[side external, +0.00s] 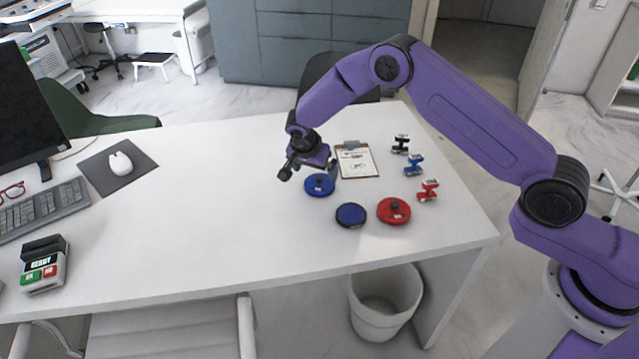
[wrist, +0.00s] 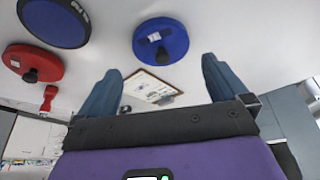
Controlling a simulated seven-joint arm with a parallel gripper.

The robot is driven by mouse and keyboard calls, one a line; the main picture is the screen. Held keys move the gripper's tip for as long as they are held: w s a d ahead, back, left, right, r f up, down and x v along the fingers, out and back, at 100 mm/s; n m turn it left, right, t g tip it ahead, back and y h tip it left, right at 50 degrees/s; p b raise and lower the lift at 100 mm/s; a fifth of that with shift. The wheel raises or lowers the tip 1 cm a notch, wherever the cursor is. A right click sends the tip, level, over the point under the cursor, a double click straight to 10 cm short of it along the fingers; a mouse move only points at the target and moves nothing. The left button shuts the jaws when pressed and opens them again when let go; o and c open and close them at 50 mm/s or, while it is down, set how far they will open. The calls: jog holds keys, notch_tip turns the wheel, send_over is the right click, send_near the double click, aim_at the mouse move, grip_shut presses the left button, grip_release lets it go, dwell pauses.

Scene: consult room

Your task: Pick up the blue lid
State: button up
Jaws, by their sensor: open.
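The blue lid (side external: 318,188) is a round disc with a dark knob and a small white label. It lies on the white desk, and in the wrist view (wrist: 170,40) it shows ahead of the fingertips. My gripper (side external: 308,170) is open and empty, above and slightly left of the lid in the side view. In the wrist view its two fingers (wrist: 160,66) are wide apart with nothing between them. I see no contact with the lid.
A dark-rimmed blue disc (side external: 351,215) and a red lid (side external: 393,211) lie nearby. A clipboard (side external: 358,162) lies behind, with small black (side external: 401,144), blue (side external: 414,166) and red (side external: 428,191) items to its right. The desk's left-middle (side external: 220,200) is clear.

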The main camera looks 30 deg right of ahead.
aim_at(318, 180)
jog(key=shift+x, duration=3.45)
jog(key=c, duration=0.7)
